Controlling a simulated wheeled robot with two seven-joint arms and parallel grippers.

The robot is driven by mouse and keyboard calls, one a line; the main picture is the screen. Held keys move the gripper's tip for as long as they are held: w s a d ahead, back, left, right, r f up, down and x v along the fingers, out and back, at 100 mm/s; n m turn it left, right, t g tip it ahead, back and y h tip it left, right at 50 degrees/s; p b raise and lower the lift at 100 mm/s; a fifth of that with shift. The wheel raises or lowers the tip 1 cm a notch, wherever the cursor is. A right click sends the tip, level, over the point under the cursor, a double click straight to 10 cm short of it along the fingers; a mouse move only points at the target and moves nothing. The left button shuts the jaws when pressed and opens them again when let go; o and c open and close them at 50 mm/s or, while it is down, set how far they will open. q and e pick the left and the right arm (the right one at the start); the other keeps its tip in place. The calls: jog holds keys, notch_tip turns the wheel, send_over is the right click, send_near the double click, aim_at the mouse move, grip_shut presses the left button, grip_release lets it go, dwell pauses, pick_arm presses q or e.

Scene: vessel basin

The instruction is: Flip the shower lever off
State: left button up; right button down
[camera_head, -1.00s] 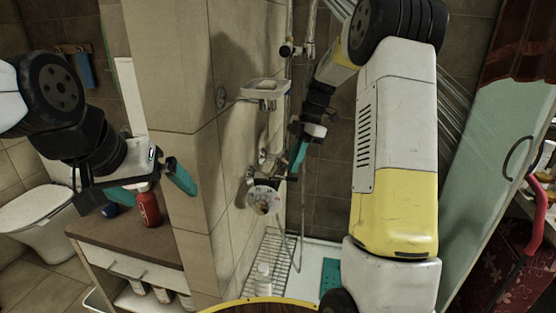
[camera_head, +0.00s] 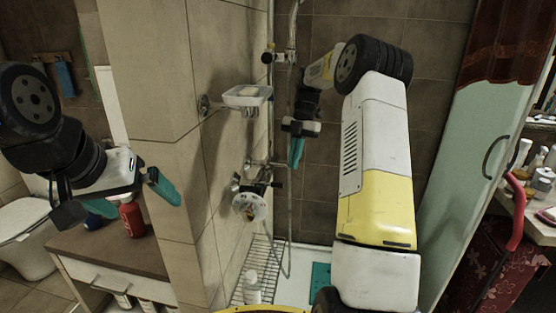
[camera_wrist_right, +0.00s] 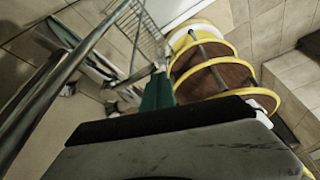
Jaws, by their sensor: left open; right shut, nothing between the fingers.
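The shower mixer (camera_head: 262,174) is on the tiled wall in the middle of the head view. Its short dark lever (camera_head: 278,184) points out to the right, though its exact setting is too small to tell. My right gripper (camera_head: 296,153) is shut and empty, with teal fingers pointing down, above and slightly right of the lever and apart from it. A teal finger also shows in the right wrist view (camera_wrist_right: 157,94). My left gripper (camera_head: 132,198) is open and empty at the left, far from the mixer. No water streams show in the head view.
A soap dish (camera_head: 247,95) juts from the wall above the mixer, and a round holder (camera_head: 249,207) is below it. A riser pipe (camera_head: 270,80) and hose stand close to my right gripper. A glass panel (camera_head: 468,170) is at the right. A red bottle (camera_head: 131,219) stands below my left gripper.

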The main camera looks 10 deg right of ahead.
jog(key=shift+w+d, duration=0.15)
jog(key=shift+w, duration=0.05)
dwell(0.5)
